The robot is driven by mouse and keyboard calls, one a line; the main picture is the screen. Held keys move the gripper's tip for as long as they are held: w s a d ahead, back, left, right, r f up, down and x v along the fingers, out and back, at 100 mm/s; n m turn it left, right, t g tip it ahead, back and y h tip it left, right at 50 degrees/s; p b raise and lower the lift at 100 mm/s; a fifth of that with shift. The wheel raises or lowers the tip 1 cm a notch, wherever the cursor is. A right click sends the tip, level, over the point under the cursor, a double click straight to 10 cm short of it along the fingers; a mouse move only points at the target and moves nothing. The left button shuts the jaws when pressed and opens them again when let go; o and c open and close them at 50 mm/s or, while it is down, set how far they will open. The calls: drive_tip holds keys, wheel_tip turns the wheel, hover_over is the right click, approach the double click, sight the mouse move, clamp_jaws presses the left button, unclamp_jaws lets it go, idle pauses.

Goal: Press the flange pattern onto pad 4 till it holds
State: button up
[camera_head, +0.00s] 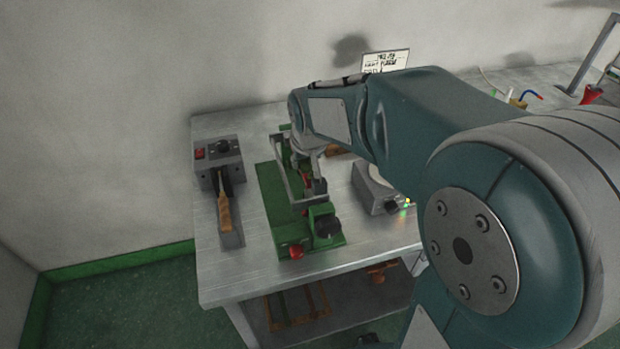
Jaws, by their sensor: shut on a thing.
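My gripper (309,187) is at the end of my arm, pointing down over the green machine (270,192) on the metal bench. It is shut on a small reddish piece, which I take to be the flange pattern, though it is mostly hidden by the fingers and the machine's grey frame. I cannot tell whether the piece touches anything below it. Pad 4 cannot be made out; my arm covers much of the bench to the right.
A grey box with a red switch (199,153) and a wooden-handled tool (224,212) lie left of the machine. A grey unit with small lights (375,190) stands to its right. A sign (386,62) and a red funnel-shaped thing (591,94) are farther back. The bench's front-left corner is clear.

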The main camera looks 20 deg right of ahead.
drive_tip(key=shift+f, duration=0.4)
idle(1.8)
drive_tip(key=o, duration=1)
drive_tip(key=shift+o, duration=0.5)
drive_tip(key=shift+o, duration=1.2)
drive_tip(key=shift+r, duration=0.1)
drive_tip(key=shift+r, duration=3.5)
